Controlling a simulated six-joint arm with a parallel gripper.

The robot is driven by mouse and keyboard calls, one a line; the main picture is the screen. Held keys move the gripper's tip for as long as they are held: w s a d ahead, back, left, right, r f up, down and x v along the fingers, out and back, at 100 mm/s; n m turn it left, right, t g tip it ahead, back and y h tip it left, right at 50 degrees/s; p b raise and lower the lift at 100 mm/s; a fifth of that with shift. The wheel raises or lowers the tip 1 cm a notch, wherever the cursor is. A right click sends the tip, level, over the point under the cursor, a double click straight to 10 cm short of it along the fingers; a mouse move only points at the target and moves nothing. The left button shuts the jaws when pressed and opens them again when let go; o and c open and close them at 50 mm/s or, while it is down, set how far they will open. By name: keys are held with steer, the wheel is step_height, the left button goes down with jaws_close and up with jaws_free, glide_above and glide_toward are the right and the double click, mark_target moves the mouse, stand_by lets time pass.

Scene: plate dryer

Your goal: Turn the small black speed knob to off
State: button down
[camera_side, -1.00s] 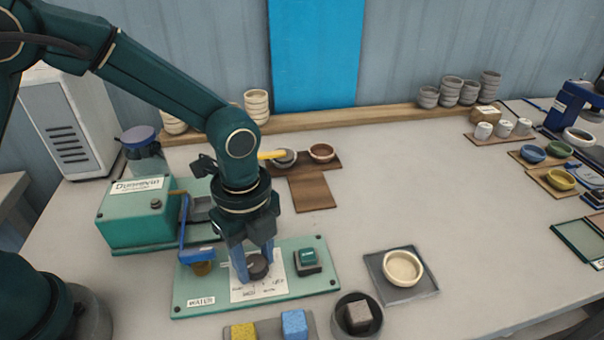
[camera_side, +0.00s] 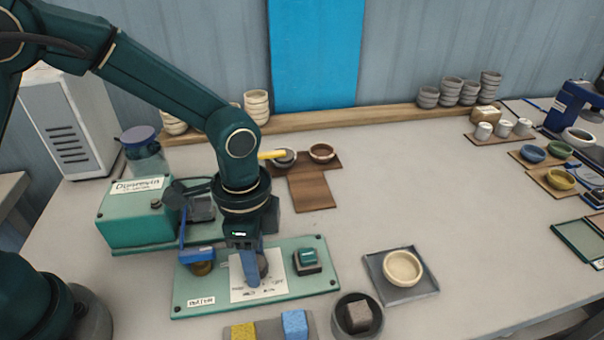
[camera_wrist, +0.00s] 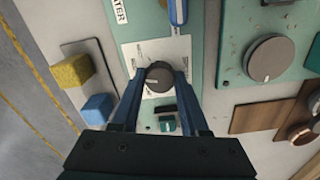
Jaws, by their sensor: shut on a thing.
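The small black speed knob (camera_wrist: 159,76) stands on a white label sheet (camera_wrist: 150,52) on the green control panel (camera_side: 185,288). In the wrist view a pale pointer line shows on its top, toward the lower edge of the knob. My gripper (camera_side: 254,272) points down over the knob, and its blue fingers are shut on the knob's sides, as the wrist view also shows (camera_wrist: 159,84). In the side view the fingers hide most of the knob. The lettering on the sheet is too small to read surely.
A blue lever (camera_side: 197,256) stands just left of my gripper, and a green switch (camera_side: 307,258) is close on the right. Yellow (camera_side: 243,331) and blue (camera_side: 294,324) sponges and a dark bowl (camera_side: 345,322) lie in front. A larger knob (camera_wrist: 268,60) sits on another green panel.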

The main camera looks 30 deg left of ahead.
steer(key=n, duration=0.4)
steer(key=shift+n, duration=0.4)
steer(key=n, duration=0.3)
steer(key=shift+n, duration=0.3)
steer(key=n, duration=0.7)
steer(key=shift+c, duration=2)
jaws_free()
